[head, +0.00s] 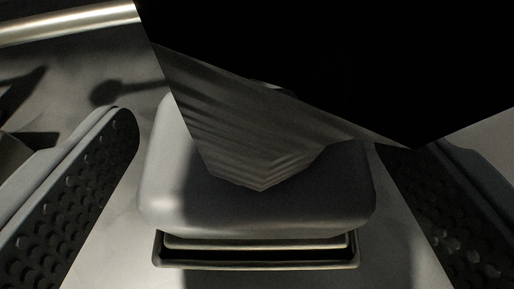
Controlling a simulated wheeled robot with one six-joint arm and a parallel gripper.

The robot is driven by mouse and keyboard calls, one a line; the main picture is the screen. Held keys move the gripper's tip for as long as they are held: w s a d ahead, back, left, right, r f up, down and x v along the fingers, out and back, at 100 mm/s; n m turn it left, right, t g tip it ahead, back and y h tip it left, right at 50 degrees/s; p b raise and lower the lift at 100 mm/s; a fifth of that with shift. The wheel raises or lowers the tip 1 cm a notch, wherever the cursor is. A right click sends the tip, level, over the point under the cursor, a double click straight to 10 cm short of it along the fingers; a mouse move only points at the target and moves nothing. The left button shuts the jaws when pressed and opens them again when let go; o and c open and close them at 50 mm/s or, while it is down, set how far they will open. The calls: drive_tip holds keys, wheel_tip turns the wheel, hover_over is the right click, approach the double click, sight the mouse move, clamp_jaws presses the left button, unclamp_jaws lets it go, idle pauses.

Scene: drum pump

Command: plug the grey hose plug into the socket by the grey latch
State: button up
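A grey rounded block (180,205), which looks like the hose plug, fills the middle of the head view. It has a stepped pale rim (255,265) along its lower edge. My gripper (266,140) is open, with one dark studded finger pad on each side of the block. Floor shows between the left finger and the lower part of the block, and between the block and the right finger. I cannot make out the socket or the grey latch for certain.
A large black shape (330,60) covers the top centre and right. A ribbed grey surface (240,130) below it hides part of the block. A pale metal bar (65,25) crosses the upper left, above a grey surface with dark shadows.

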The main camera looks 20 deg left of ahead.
drive_tip(key=v, duration=1.7)
drive_tip(key=s+a+r+m+t+h, duration=0.1)
drive_tip(key=s+r+t+h, duration=0.1)
drive_tip(key=s+r, duration=0.9)
drive_tip(key=s+a+r+m+t+h, duration=0.1)
drive_tip(key=s+r+t, duration=0.1)
drive_tip(key=s+r, duration=0.95)
drive_tip(key=s+a+f, duration=0.1)
drive_tip(key=s+f, duration=0.1)
drive_tip(key=s, duration=1.3)
drive_tip(key=s+a+f+m+h, duration=0.1)
drive_tip(key=s+a, duration=0.1)
drive_tip(key=s, duration=1.4)
drive_tip(key=shift+s+f, duration=0.2)
drive_tip(key=shift+f, duration=0.2)
